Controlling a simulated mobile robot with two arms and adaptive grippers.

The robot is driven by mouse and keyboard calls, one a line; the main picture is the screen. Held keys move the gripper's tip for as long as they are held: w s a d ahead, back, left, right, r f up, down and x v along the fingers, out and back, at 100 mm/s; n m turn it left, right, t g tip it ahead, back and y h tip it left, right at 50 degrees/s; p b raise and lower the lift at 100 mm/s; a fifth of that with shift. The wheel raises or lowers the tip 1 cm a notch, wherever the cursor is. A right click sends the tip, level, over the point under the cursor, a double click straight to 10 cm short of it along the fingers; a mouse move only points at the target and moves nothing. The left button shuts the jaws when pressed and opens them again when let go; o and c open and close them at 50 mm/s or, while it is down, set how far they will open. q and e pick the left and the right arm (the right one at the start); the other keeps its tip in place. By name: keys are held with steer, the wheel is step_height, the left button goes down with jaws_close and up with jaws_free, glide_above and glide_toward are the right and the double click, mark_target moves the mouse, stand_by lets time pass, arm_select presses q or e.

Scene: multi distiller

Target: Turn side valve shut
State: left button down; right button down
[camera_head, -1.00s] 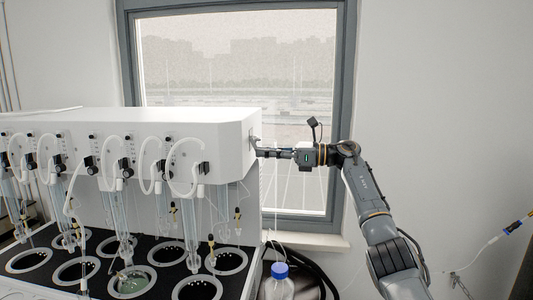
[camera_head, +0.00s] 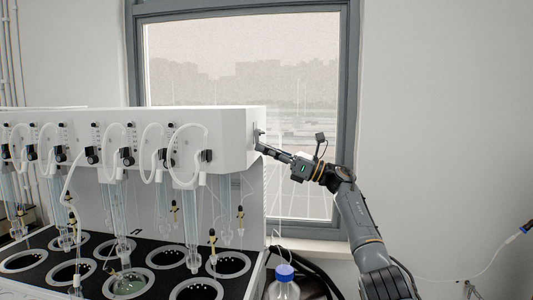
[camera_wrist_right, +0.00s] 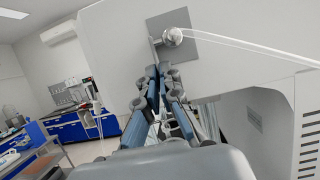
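The side valve (camera_wrist_right: 173,37) is a silver round knob with a short stem on a grey square plate, on the side of the white distiller housing (camera_head: 180,125). A clear tube runs right from it in the right wrist view. My right gripper (camera_head: 259,141) reaches the housing's right side, pointing up and left. In the right wrist view its two fingertips (camera_wrist_right: 159,70) are together just below the valve's stem. I cannot tell whether they touch it or have any of it between them. In the head view the gripper's tip hides most of the valve. My left gripper is in neither view.
A row of glass tubes with white hoses and black knobs hangs along the distiller's front, above a black deck with round wells (camera_head: 230,263). A blue-capped bottle (camera_head: 284,284) stands by its right corner. A window (camera_head: 240,75) is behind. Space right of my arm is mostly clear.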

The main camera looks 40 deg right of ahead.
steer(key=c, duration=1.6)
jaws_free()
steer(key=shift+o, duration=0.2)
steer(key=v, duration=1.2)
